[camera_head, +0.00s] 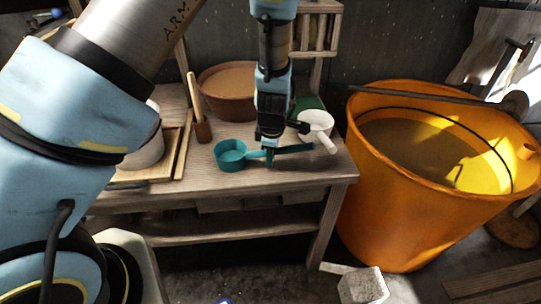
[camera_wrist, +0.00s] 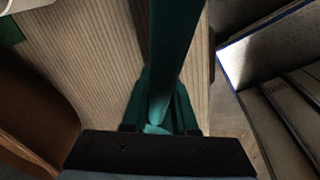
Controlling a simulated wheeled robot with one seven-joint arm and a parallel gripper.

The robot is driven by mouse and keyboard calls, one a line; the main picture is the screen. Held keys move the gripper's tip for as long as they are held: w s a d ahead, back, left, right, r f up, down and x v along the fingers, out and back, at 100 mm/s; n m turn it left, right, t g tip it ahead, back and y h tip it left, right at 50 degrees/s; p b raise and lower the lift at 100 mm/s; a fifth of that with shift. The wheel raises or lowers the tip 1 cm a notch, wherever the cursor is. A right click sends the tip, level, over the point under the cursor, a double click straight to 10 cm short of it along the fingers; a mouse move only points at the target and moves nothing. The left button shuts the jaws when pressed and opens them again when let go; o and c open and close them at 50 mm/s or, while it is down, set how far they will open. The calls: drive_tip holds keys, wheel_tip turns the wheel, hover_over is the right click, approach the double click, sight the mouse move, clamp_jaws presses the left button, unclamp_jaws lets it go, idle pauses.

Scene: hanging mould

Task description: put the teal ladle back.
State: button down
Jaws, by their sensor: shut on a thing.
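The teal ladle (camera_head: 229,156) is at the front of the wooden bench, its round cup to the left and its handle reaching right. My gripper (camera_head: 269,158) points down from above and is shut on the ladle's handle, to the right of the cup. In the wrist view the teal handle (camera_wrist: 176,45) runs up the picture from between my fingers (camera_wrist: 160,122). The cup does not show clearly there. I cannot tell whether the ladle rests on the bench or is just above it.
A white ladle (camera_head: 315,121) lies to the right of my gripper. A brown bowl (camera_head: 228,92) stands behind, and a wooden-handled tool (camera_head: 196,105) stands to the left. The bench (camera_head: 205,181) ends close in front. A large orange bucket (camera_head: 390,215) stands at the right.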

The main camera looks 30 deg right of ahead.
drive_tip(key=c, duration=0.7)
unclamp_jaws()
drive_tip(key=b+v, duration=0.2)
drive_tip(key=v, duration=1)
drive_tip(key=w+a+r+m, duration=0.15)
drive_tip(key=w+a, duration=0.25)
drive_tip(key=a, duration=0.5)
drive_tip(key=w+a+r+m, duration=0.1)
drive_tip(key=w+a+m, duration=0.25)
drive_tip(key=a, duration=0.45)
drive_tip(key=s+a+r+m, duration=0.1)
drive_tip(key=a+r+m, duration=0.1)
drive_tip(key=a, duration=0.8)
drive_tip(key=s+a+r+m, duration=0.1)
drive_tip(key=a+r+m, duration=0.1)
drive_tip(key=a, duration=0.8)
drive_tip(key=shift+a+m+g+y, duration=0.3)
drive_tip(key=shift+m+y, duration=0.1)
drive_tip(key=shift+m, duration=0.5)
